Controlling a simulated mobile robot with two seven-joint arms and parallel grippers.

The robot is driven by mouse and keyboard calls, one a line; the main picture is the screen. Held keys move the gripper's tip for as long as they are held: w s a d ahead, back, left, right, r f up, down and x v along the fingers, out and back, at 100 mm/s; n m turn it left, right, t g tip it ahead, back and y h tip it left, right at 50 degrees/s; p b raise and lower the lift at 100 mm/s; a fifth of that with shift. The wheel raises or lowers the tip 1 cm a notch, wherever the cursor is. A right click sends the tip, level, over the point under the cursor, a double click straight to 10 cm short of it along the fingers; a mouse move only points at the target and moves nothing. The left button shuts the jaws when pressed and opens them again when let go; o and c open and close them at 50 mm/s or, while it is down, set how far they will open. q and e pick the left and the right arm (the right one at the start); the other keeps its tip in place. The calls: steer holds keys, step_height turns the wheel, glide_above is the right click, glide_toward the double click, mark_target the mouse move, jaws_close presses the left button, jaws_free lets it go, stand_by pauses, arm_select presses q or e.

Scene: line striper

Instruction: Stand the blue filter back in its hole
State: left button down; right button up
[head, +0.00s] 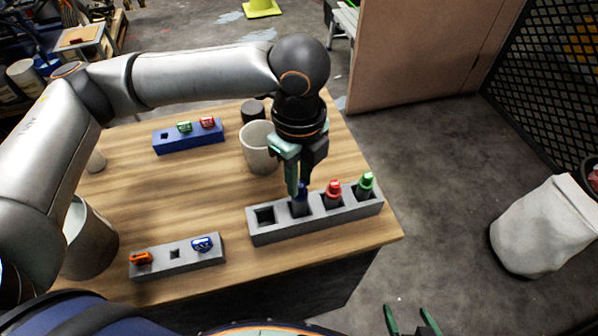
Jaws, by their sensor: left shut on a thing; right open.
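The long grey block (318,227) stands at the table's right front with a row of square holes. The blue filter (300,206) is upright at its second hole from the left; I cannot tell how deep it sits. My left gripper (298,190) points down from above and is shut on the filter's blue top, which its fingers partly hide. The leftmost hole (264,216) is empty. A red-topped filter (333,196) and a green-topped filter (365,186) stand in the two holes to the right. My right gripper (411,322) is open and empty at the bottom edge, off the table.
A smaller grey block (205,262) holds an orange and a blue piece, with an empty middle hole. A blue block (190,143) holds a green and a red piece. A pale cup (259,150) stands behind the gripper. A larger cup (88,245) stands at left.

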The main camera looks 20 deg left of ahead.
arm_select(q)
steer(key=shift+f, duration=0.45)
steer(key=shift+p, duration=0.65)
stand_by(0.5)
steer(key=shift+f, duration=0.7)
steer(key=shift+c, duration=1.8)
jaws_free()
steer(key=shift+r, duration=0.15)
